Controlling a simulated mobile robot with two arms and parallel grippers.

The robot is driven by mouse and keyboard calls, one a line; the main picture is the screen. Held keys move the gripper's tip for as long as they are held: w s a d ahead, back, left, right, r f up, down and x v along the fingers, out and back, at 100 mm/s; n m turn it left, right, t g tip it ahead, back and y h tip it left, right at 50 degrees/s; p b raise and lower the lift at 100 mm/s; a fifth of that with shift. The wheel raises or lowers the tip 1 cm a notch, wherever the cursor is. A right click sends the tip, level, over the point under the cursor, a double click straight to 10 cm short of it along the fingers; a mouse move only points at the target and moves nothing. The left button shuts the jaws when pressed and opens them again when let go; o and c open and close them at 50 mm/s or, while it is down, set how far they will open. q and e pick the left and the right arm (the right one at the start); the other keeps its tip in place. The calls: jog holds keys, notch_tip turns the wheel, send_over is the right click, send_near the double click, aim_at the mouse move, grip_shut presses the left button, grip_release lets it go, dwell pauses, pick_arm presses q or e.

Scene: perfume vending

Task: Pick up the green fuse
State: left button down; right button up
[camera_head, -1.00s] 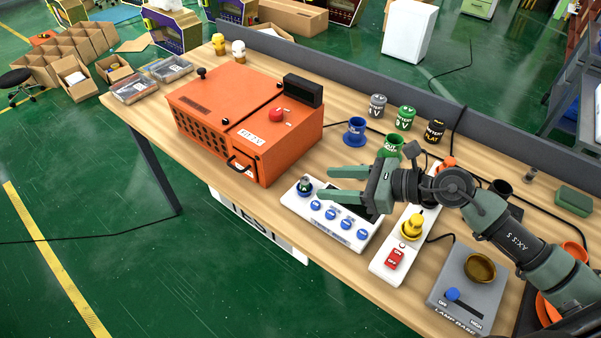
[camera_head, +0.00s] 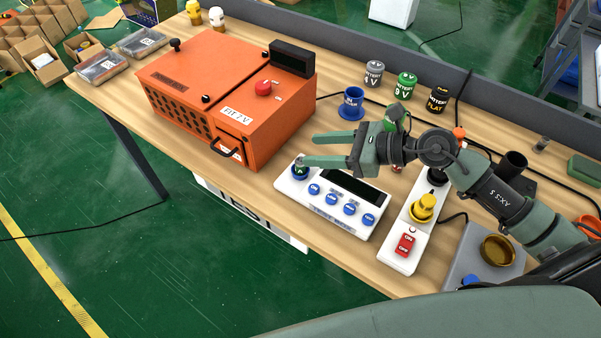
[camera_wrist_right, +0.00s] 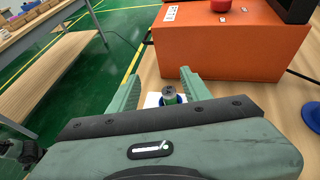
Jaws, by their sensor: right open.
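The green fuse (camera_head: 301,166) is a small cylinder with a greyish top. It stands in a blue ring at the left end of the white tester panel (camera_head: 330,211). It also shows in the right wrist view (camera_wrist_right: 170,93), between the two fingers. My right gripper (camera_head: 308,150) is open and empty at the fuse, with its near fingertip overlapping the fuse's top in the head view. In the right wrist view the gripper (camera_wrist_right: 158,73) has its fingers spread to either side of the fuse, with gaps. My left gripper is not in view.
An orange box (camera_head: 222,97) stands left of the tester. A white switch strip (camera_head: 396,252) and a grey lamp base (camera_head: 462,262) are to its right. A blue cup (camera_head: 351,104) and several battery cans stand behind. The table's front edge is close to the tester.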

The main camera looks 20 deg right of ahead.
jog(key=b, duration=0.4)
send_near(293, 167)
jog(key=shift+w+a+r, duration=0.25)
jog(key=shift+w+a, duration=0.1)
jog(key=shift+a, duration=0.25)
jog(key=shift+w+a+r, duration=0.25)
jog(key=shift+w+a, duration=0.15)
jog(key=shift+a, duration=0.25)
jog(key=shift+f, duration=0.15)
jog(key=shift+w+a, duration=0.1)
jog(key=shift+a, duration=0.1)
jog(key=p+x, duration=0.3)
jog(key=x, duration=0.3)
jog(key=shift+w, duration=0.3)
jog(key=shift+w+a+f, duration=0.25)
jog(key=shift+a+f, duration=0.05)
jog(key=shift+f, duration=0.05)
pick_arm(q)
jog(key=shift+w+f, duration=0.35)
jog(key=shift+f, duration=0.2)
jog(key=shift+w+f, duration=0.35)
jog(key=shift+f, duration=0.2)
pick_arm(e)
grip_shut()
